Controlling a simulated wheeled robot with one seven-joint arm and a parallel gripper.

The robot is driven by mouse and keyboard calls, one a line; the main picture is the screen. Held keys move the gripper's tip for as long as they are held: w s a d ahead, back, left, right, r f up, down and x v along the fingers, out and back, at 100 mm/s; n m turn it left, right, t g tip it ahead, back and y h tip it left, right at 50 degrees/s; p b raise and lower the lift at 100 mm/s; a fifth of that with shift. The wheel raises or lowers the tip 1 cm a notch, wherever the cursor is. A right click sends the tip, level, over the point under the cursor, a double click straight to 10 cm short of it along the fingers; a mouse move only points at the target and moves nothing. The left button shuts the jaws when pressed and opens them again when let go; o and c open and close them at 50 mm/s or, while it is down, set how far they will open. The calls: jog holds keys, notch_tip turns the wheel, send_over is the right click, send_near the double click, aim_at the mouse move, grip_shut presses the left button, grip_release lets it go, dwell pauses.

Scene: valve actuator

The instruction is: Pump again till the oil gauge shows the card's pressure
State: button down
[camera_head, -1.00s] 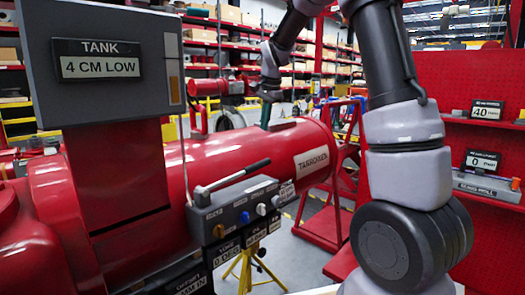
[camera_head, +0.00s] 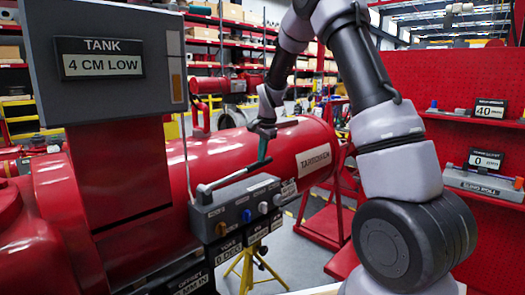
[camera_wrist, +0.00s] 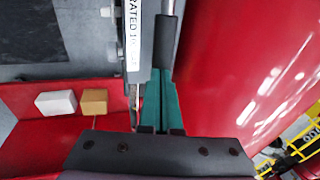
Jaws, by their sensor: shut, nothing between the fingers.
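The pump is a grey box (camera_head: 236,209) with several coloured knobs, set against the red cylinder. Its lever (camera_head: 222,182) slopes up to the right, and its outer end lies by my fingertips. My gripper (camera_head: 263,155), with teal fingers, is shut and empty, pointing down at that end; I cannot tell if they touch. In the wrist view my gripper (camera_wrist: 161,100) lies beside the red cylinder, below a grey part with a "RATED" label (camera_wrist: 133,35). I cannot make out an oil gauge or a pressure card.
A tank display (camera_head: 100,58) reads "4 CM LOW". The red cylinder (camera_head: 225,150) lies behind the pump. Displays reading 40 (camera_head: 490,109) and 0 (camera_head: 486,159) stand on red shelves at right. A white block (camera_wrist: 56,103) and a tan block (camera_wrist: 94,102) lie on a red surface.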

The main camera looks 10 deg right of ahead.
aim_at(263, 165)
jog(key=shift+w+d+f, duration=0.1)
jog(key=shift+d+f, duration=0.05)
jog(key=shift+f, duration=0.6)
jog(key=shift+w+d+f, duration=0.1)
jog(key=shift+f, duration=0.65)
jog(key=w+d+v, duration=0.1)
jog(key=v, duration=1.3)
jog(key=s+d+r+n+t+y, duration=0.1)
jog(key=s+r+n, duration=0.1)
jog(key=s+r, duration=0.5)
jog(key=s+d+r+n+t, duration=0.1)
jog(key=s+r, duration=0.2)
jog(key=s, duration=0.7)
jog(key=s+n+t, duration=0.2)
jog(key=s+n, duration=0.2)
jog(key=s, duration=1.2)
jog(key=shift+s+f, duration=0.3)
